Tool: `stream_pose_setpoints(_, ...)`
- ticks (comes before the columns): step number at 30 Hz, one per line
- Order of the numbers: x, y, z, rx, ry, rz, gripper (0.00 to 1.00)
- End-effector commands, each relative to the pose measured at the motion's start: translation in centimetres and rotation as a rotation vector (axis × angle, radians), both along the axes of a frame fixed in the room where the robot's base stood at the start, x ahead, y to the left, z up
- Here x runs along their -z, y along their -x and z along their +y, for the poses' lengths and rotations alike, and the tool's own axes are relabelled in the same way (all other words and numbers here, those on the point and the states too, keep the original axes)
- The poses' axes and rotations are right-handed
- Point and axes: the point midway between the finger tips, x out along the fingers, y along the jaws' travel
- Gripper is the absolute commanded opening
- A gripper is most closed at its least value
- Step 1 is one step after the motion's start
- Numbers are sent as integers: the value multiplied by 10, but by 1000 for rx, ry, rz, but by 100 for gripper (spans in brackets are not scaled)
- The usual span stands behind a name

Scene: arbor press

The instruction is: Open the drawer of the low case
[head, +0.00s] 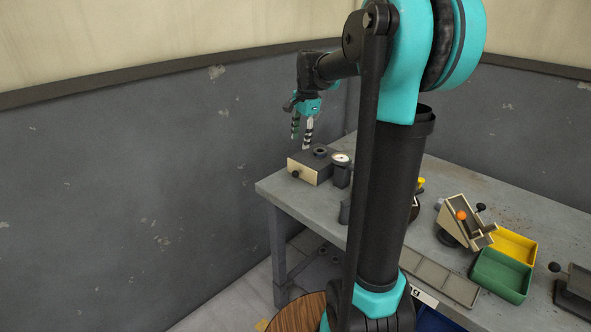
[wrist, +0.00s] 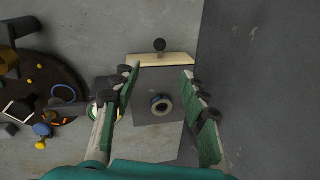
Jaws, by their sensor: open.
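The low case (head: 315,165) is a small dark box with a cream drawer front (head: 301,171) near the left end of the grey workbench. A round black knob (head: 295,174) sticks out of the drawer front. The drawer looks shut. In the wrist view the case (wrist: 151,82) lies below my gripper, with the cream front (wrist: 160,59) and the knob (wrist: 160,45) at its top edge. A dark ring-shaped part (wrist: 161,104) sits on the case's top. My gripper (head: 301,147) is open and empty above the case, its fingers (wrist: 162,72) pointing down on either side of it.
A dial gauge (head: 341,160) on a dark block stands close right of the case. A dark wall (head: 150,190) is close by on the left. Farther right are a green bin (head: 500,275), a yellow bin (head: 515,246) and a fixture with an orange knob (head: 461,215).

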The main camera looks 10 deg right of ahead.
Motion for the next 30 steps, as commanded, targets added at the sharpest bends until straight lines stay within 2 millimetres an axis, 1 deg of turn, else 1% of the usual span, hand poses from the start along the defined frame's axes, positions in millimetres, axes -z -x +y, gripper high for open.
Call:
stream_pose_setpoints(1,10,-2,1,-1,0,0,44)
stream_pose_setpoints(6,43,-8,4,-1,0,0,44)
stream_pose_setpoints(18,118,-21,10,-2,0,0,44)
stream_pose_setpoints(24,140,-25,11,-1,0,0,44)
stream_pose_setpoints(30,147,-26,12,-1,0,0,44)
